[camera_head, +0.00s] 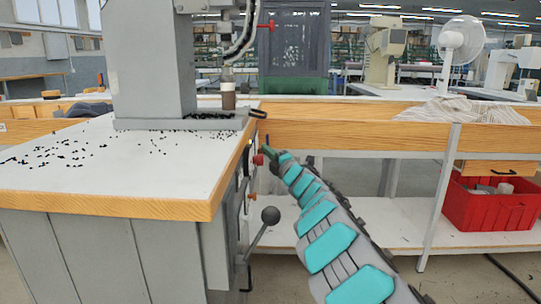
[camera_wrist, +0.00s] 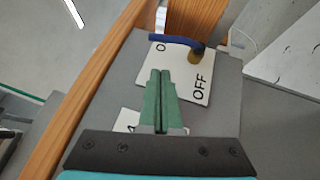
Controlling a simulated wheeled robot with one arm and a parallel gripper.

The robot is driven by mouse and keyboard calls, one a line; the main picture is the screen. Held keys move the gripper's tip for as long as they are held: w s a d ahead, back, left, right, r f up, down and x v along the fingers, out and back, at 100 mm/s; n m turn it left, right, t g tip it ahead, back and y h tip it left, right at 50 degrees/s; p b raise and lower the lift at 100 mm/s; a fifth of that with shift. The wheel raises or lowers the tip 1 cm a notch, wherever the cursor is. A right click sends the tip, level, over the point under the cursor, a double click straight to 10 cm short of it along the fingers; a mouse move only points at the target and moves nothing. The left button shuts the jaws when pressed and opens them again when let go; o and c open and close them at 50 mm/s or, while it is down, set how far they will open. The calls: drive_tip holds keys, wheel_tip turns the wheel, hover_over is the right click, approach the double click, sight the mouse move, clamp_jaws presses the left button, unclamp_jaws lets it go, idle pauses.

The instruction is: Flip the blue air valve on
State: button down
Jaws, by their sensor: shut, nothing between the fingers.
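The blue air valve handle (camera_wrist: 178,41) shows at the top of the wrist view. It is a slightly curved bar lying crosswise, with its right end over a brass fitting (camera_wrist: 195,57). Behind it is a white label plate (camera_wrist: 181,84) with "OFF" readable at the right and a letter "O" at the left; the rest of that word is not visible. My gripper (camera_wrist: 160,74) is shut and empty, its green fingertips just below the handle in the picture and apparently apart from it. In the head view my gripper (camera_head: 267,150) is beside the bench's right side; the blue handle cannot be made out there.
The press bench (camera_head: 75,183) has a wooden edge close to my gripper. On its side are a red knob (camera_head: 258,160), an orange knob (camera_head: 252,196) and a lever with a black ball (camera_head: 270,215). A red crate (camera_head: 490,211) sits on the low shelf at right.

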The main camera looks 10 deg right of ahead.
sight(267, 139)
drive_tip(key=shift+w+d+r+p, duration=0.2)
drive_tip(key=shift+w+d, duration=0.2)
drive_tip(key=shift+w, duration=0.35)
drive_tip(key=shift+w+d+r+p, duration=0.1)
drive_tip(key=shift+w+d+r, duration=0.2)
drive_tip(key=shift+w, duration=0.45)
drive_tip(key=shift+f, duration=0.1)
drive_tip(key=p, duration=0.3)
drive_tip(key=w+r+m+g+p, duration=0.1)
drive_tip(key=p, duration=0.2)
drive_tip(key=shift+w+d+r+h, duration=0.1)
drive_tip(key=shift+w+d+h, duration=0.1)
drive_tip(key=shift+w+h, duration=0.1)
drive_tip(key=shift+s, duration=0.1)
